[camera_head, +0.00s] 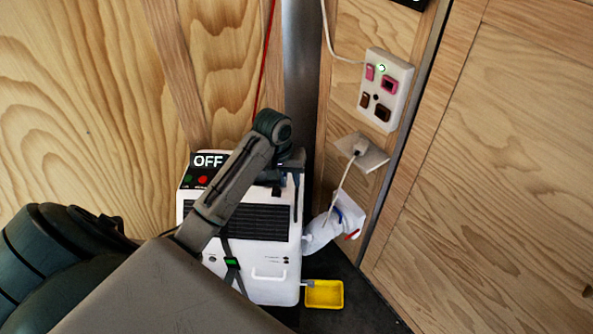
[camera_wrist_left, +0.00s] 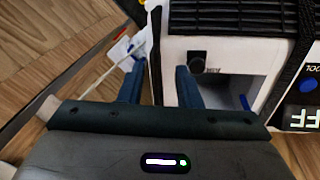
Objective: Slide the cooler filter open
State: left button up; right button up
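The white cooler (camera_head: 270,270) stands in the corner, with a black slatted grille (camera_head: 258,222) on its front and an "OFF" display on top. My left gripper (camera_head: 288,180) is at its upper right edge. In the left wrist view, the left gripper (camera_wrist_left: 160,75) is open, its two fingers apart. A thin dark upright strip (camera_wrist_left: 155,45) and part of the white casing show between them. I cannot tell whether that strip is the filter or whether a finger touches it. A recess (camera_wrist_left: 240,90) with something blue inside shows beside the right finger. My right gripper is out of view.
A yellow tray (camera_head: 324,294) sits at the cooler's lower right. A white bag (camera_head: 335,222) is beside the cooler. A socket panel (camera_head: 385,88) with a plugged cable is on the wood wall to the right. A strap crosses the cooler's front.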

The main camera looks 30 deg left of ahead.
pick_arm(q)
jog(key=w+a+r+n, duration=0.2)
jog(key=w+a+r, duration=0.25)
jog(key=r, duration=0.25)
jog(key=shift+h, duration=0.4)
jog(key=x, duration=1.1)
jog(key=shift+w+d+f, duration=0.1)
jog(key=shift+w+d, duration=0.05)
jog(key=shift+d, duration=0.2)
grip_shut()
